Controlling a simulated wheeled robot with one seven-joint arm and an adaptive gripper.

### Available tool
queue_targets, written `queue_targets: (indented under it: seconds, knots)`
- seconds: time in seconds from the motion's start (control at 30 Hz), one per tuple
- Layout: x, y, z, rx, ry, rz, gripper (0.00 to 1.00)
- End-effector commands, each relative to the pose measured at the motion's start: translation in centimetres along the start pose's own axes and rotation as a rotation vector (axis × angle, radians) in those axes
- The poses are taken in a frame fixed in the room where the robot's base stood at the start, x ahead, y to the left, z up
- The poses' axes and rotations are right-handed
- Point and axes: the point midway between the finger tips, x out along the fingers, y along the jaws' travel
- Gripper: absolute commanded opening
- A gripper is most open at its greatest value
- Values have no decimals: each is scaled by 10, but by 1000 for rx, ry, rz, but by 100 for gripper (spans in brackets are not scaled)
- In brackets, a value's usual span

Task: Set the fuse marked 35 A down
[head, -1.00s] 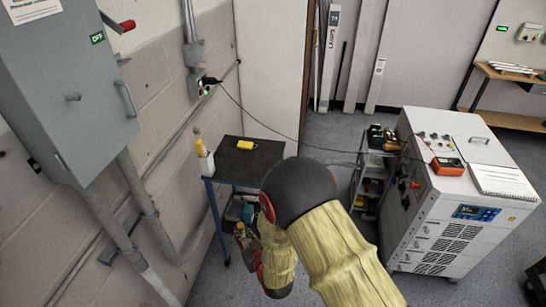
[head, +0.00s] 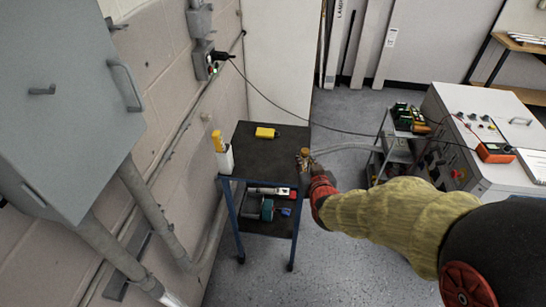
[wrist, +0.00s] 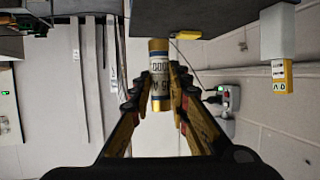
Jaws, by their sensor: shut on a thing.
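My gripper (wrist: 160,92) is shut on a cylindrical fuse (wrist: 159,65) with brass-coloured ends and a pale printed label. The label is partly readable, with "5 A" showing between the fingers; the rest is hidden. In the head view my gripper (head: 312,167) is at the right edge of the small cart's dark top (head: 265,172), with the fuse (head: 304,154) at its tip. In the wrist view, which is upside down, the fuse appears upright and apart from the cart top (wrist: 200,18). I cannot tell its exact height over the edge.
A yellow box (head: 265,132) lies at the back of the cart top. The middle and front of the top are clear. A grey cabinet (head: 60,100) is left; a white machine (head: 480,130) is right.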

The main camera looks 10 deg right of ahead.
Motion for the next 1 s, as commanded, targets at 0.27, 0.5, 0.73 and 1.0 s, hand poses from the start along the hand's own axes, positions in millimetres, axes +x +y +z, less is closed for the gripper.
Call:
queue_targets:
  seconds: [0.27,0.5,0.73,1.0]
  knots:
    - [-22,1,-23,11,0,0,0]
    - [16,-6,-20,11,-5,-2,0]
    - [69,-15,-18,10,-3,-1,0]
    - [118,-21,6,11,-3,0,0]
